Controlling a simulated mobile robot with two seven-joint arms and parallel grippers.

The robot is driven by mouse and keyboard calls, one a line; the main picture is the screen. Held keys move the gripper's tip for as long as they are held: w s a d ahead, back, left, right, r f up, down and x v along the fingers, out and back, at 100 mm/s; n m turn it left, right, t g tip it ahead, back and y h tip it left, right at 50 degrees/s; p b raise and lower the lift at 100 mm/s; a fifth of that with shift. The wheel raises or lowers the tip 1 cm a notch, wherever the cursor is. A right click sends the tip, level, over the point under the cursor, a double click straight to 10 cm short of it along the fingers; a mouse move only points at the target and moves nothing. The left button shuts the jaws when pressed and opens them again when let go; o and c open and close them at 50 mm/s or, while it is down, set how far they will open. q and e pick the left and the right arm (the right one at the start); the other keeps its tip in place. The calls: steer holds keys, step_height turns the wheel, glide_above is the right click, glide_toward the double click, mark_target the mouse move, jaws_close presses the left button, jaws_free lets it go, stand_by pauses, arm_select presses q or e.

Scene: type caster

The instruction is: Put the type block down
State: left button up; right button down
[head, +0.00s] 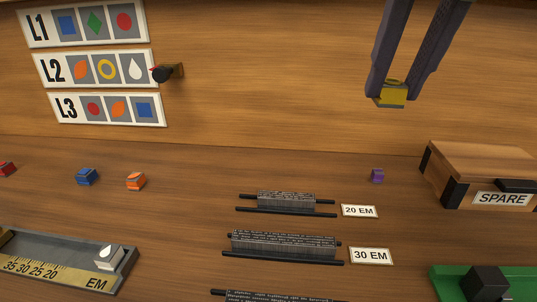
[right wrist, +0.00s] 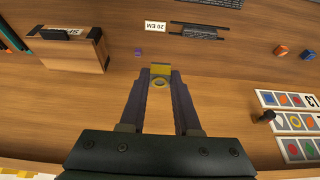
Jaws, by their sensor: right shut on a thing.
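My right gripper (head: 393,88) comes in from the top right of the head view, shut on a yellow type block (head: 391,100). The block is held between the fingertips, well above the table. In the right wrist view the block (right wrist: 161,69) is between the ends of the fingers, and a ring-like shape shows on its near side. My left gripper is not in view.
A grey composing stick (head: 112,277) holds a white block with a drop mark. Red, blue (head: 86,176), orange (head: 136,181) and purple blocks (head: 377,176) lie apart. A wooden SPARE box (head: 480,165) stands right. Dark type lines (head: 283,243) sit mid-table. Sign plates (head: 95,68) hang behind.

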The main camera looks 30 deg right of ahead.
steer(key=b, duration=0.4)
glide_above(353, 230)
steer(key=s, duration=0.1)
steer(key=f, duration=1.3)
steer(key=shift+s+a+f, duration=0.2)
steer(key=shift+a, duration=0.15)
step_height(353, 230, down, 5)
steer(key=shift+b, duration=0.5)
steer(key=shift+r, duration=0.1)
steer(key=c, duration=1.1)
jaws_free()
steer(key=shift+f, duration=0.2)
steer(key=o, duration=0.5)
steer(key=shift+r, duration=0.1)
